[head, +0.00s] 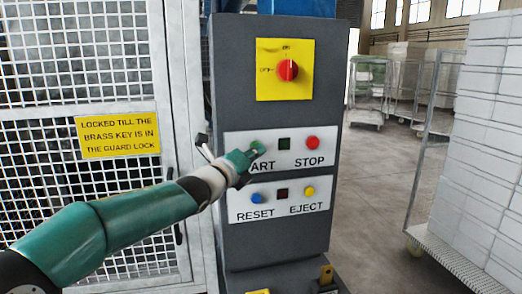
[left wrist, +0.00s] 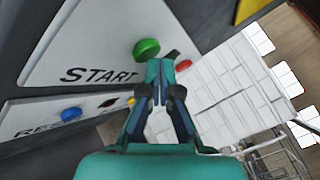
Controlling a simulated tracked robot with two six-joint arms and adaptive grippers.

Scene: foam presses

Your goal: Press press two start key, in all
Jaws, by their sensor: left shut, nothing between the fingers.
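The green START key (head: 258,147) sits on the upper white label plate of the grey control column (head: 225,100). My left gripper (head: 245,157) is at this key, with its fingers closed together and nothing between them. It hides part of the word START. In the left wrist view the green key (left wrist: 146,49) shows just beyond and left of the fingertips (left wrist: 158,66). I cannot tell whether they touch it. The red STOP key (head: 312,143) is to the right, past a small dark indicator (head: 284,145). My right gripper is not in view.
Below are the blue RESET key (head: 257,199) and yellow EJECT key (head: 309,191). A red rotary switch (head: 287,70) sits above on a yellow plate. A mesh guard door (head: 70,50) with a yellow sign (head: 117,135) stands left. A cart of white blocks (head: 485,150) stands right.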

